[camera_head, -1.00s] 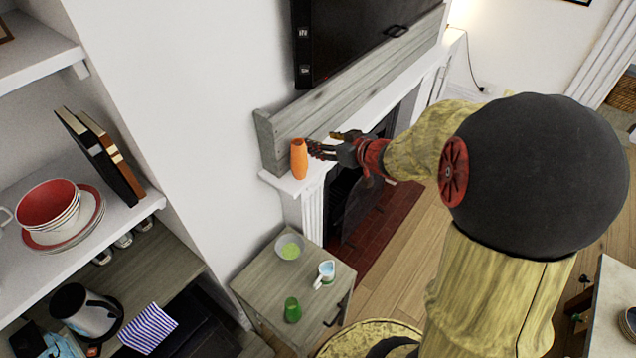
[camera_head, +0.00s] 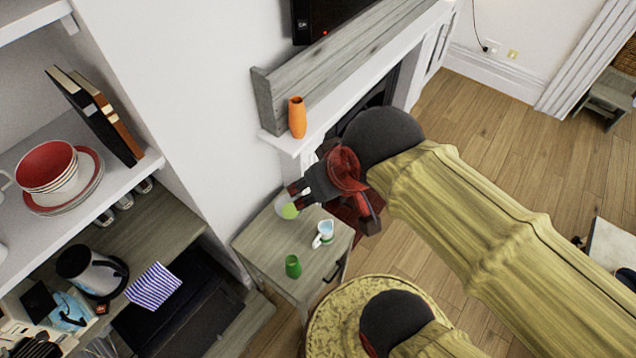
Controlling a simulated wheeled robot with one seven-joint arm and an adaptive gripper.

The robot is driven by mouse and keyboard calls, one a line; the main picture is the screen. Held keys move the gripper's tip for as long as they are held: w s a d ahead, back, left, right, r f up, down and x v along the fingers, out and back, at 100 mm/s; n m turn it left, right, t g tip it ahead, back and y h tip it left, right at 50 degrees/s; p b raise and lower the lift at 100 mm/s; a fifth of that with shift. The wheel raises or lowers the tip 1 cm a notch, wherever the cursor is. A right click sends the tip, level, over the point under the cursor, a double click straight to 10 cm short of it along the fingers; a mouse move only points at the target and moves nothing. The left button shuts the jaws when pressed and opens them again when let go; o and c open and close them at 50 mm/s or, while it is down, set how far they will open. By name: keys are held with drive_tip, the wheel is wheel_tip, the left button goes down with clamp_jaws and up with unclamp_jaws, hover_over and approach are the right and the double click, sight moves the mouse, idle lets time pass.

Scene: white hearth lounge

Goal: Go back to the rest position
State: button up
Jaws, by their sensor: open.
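My gripper (camera_head: 297,199) is open and appears empty. In the head view it shows above the small wooden cabinet, partly covering the bowl there. My yellow arm reaches in from the lower right. An orange vase (camera_head: 297,118) stands upright on the left end of the white mantel (camera_head: 283,142), apart from my gripper.
The cabinet (camera_head: 262,246) bears a bowl (camera_head: 288,208), a white jug (camera_head: 322,234) and a green cup (camera_head: 293,266). Shelves at left hold books (camera_head: 100,115), stacked bowls (camera_head: 48,170) and a kettle (camera_head: 85,268). Wooden floor (camera_head: 500,140) is clear beyond my arm.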

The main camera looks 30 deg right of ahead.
wheel_tip(320, 180, down, 17)
drive_tip(key=b, duration=1.7)
drive_tip(key=shift+f, duration=0.2)
drive_tip(key=shift+w, duration=0.1)
